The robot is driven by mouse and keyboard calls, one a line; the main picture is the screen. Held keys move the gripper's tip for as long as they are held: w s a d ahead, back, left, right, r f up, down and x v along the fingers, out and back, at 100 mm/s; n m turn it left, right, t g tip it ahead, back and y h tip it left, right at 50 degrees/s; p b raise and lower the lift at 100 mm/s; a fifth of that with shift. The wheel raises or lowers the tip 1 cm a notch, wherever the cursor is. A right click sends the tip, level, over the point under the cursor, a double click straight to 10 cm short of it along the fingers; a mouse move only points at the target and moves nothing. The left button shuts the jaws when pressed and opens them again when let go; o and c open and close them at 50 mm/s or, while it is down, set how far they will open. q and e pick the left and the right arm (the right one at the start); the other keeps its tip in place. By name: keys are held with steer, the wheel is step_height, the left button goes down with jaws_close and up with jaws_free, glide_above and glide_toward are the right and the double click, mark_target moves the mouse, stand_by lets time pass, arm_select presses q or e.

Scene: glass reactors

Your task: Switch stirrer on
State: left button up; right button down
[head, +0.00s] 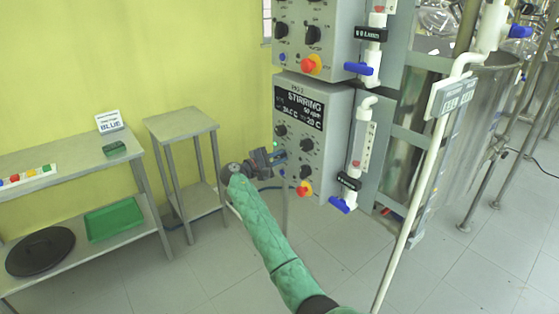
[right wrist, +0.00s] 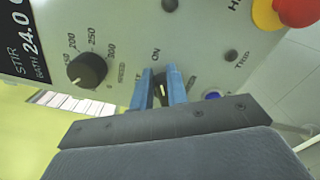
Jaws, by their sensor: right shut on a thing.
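The grey stirrer control box (head: 325,140) hangs on the frame, with a black display that reads STIRRING. My right gripper (head: 281,157) reaches its left front side. In the right wrist view its two blue fingers (right wrist: 163,88) are closed on the small dark switch knob (right wrist: 161,91), one finger on each side. A pale mark shows on the knob, below the ON label (right wrist: 156,54). The fingers hide part of the lettering beside it. In the head view the gripper hides the knob. My left gripper is not in view.
A speed dial (right wrist: 87,70), a blue button (right wrist: 211,95) and a red-and-yellow stop button (head: 304,188) are on the same panel. A similar box (head: 315,40) is above. A tube with blue valve (head: 340,205) stands right. A small table (head: 180,124) is left.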

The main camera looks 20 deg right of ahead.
steer(key=shift+a+f, duration=0.2)
steer(key=shift+f, duration=0.1)
